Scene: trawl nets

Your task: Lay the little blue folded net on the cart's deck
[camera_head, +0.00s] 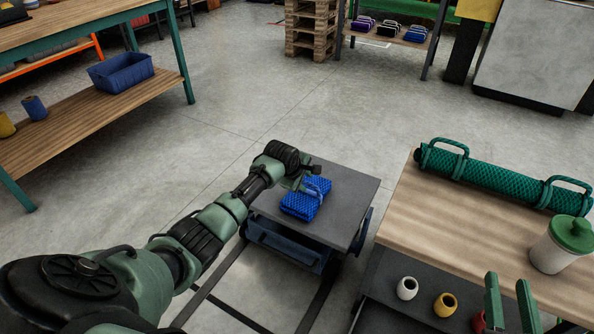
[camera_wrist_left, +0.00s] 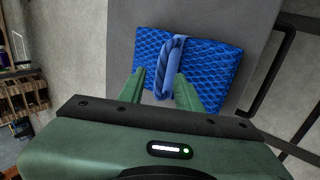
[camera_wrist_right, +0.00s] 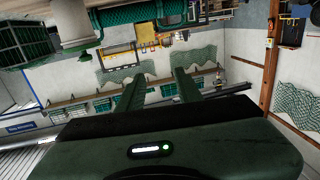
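The little blue folded net (camera_head: 303,204) lies on the dark grey deck of the cart (camera_head: 346,187). In the left wrist view the net (camera_wrist_left: 215,62) is a blue mesh bundle with a lighter blue strap handle (camera_wrist_left: 171,60) across its middle. My left gripper (camera_head: 308,186) is over the net at its handle. Its fingers (camera_wrist_left: 159,74) are apart on either side of the handle, with a gap on the left. Whether the right finger touches the handle is unclear. My right gripper (camera_head: 508,284) is open and empty above the workbench's near edge; it also shows in the right wrist view (camera_wrist_right: 157,78).
A wooden-topped workbench (camera_head: 435,220) stands right of the cart, with a long green net roll (camera_head: 500,178) and a white jar with green lid (camera_head: 562,245). Spools (camera_head: 407,288) sit on its lower shelf. A shelf table (camera_head: 90,110) is at left. Floor beyond the cart is clear.

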